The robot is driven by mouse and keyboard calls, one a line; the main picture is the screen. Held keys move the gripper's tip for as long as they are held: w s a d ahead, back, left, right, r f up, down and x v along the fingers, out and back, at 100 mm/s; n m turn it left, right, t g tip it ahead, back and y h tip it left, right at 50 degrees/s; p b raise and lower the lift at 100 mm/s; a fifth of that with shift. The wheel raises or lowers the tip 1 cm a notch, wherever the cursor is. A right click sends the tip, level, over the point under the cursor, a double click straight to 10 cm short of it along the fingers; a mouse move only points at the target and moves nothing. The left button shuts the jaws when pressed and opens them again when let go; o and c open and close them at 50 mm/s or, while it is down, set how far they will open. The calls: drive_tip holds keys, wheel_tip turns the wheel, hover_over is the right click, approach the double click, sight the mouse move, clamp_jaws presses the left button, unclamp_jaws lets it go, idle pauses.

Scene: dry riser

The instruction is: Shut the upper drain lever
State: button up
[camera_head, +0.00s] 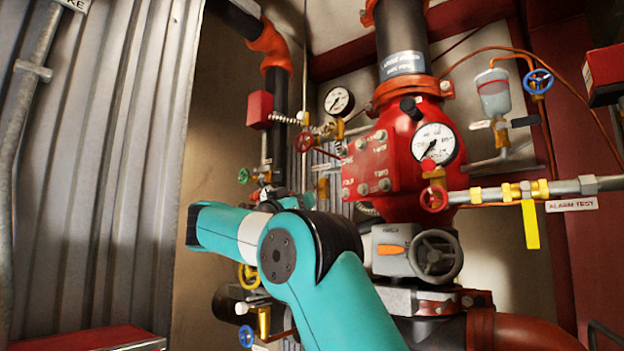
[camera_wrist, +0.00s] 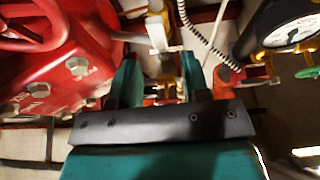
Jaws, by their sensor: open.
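My gripper (camera_wrist: 158,68) is open in the wrist view, its two teal fingers apart with no object clearly held. A pale grey, flat lever-like piece (camera_wrist: 158,34) lies just beyond and between the fingertips; I cannot tell whether it is the upper drain lever. Red and brass fittings (camera_wrist: 166,92) show between the fingers, blurred. Small valves with a green handwheel (camera_head: 244,176) show near there. No readable label names the upper drain.
A yellow lever (camera_head: 530,224) hangs from the right pipe near an "ALARM TEST" label (camera_head: 571,204). Gauges (camera_head: 435,144), a red handwheel (camera_head: 305,142) and a grey handwheel (camera_head: 436,255) crowd the area. A corrugated wall (camera_head: 100,170) is at left. A coiled cable (camera_wrist: 205,45) passes near the fingers.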

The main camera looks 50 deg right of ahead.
drive_tip(key=p+x, duration=0.3)
drive_tip(key=x, duration=0.2)
drive_tip(key=shift+d+r, duration=0.15)
drive_tip(key=shift+d, duration=0.15)
drive_tip(key=shift+c, duration=0.2)
clamp_jaws()
